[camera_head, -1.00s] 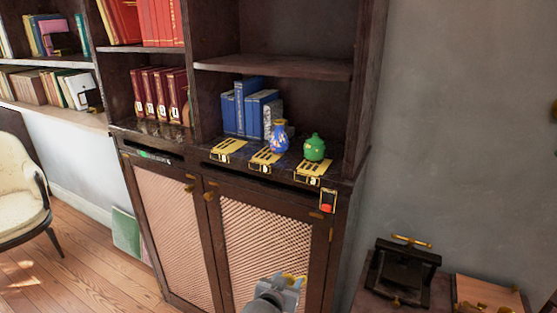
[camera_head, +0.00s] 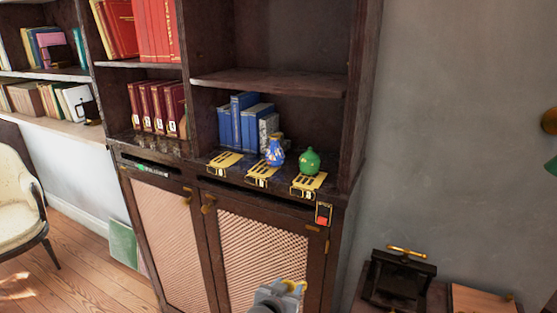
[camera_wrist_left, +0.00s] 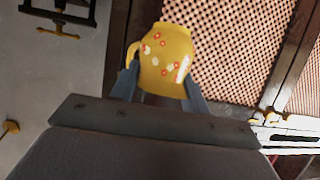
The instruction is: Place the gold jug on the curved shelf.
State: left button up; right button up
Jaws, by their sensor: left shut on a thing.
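The gold jug (camera_wrist_left: 165,55), with red and white flowers and a handle on its left, is between the fingers of my left gripper (camera_wrist_left: 163,85) in the left wrist view. The gripper is shut on it. In the head view my left gripper (camera_head: 284,290) is low in front of the cabinet door, with only a little of the jug (camera_head: 297,285) showing. The dark cabinet ledge (camera_head: 240,178) carries a blue patterned vase (camera_head: 275,152) and a green pot (camera_head: 309,161). My right gripper is not in view.
Yellow plates (camera_head: 222,160) lie along the ledge; the left one looks bare. Blue books (camera_head: 240,120) stand behind them. An empty upper shelf (camera_head: 270,82) overhangs the ledge. A black press (camera_head: 400,275) stands at the lower right.

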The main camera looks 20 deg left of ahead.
pick_arm(q)
jog(key=shift+s+a+f, duration=0.1)
jog(key=shift+a+f, duration=0.05)
jog(key=shift+a, duration=0.15)
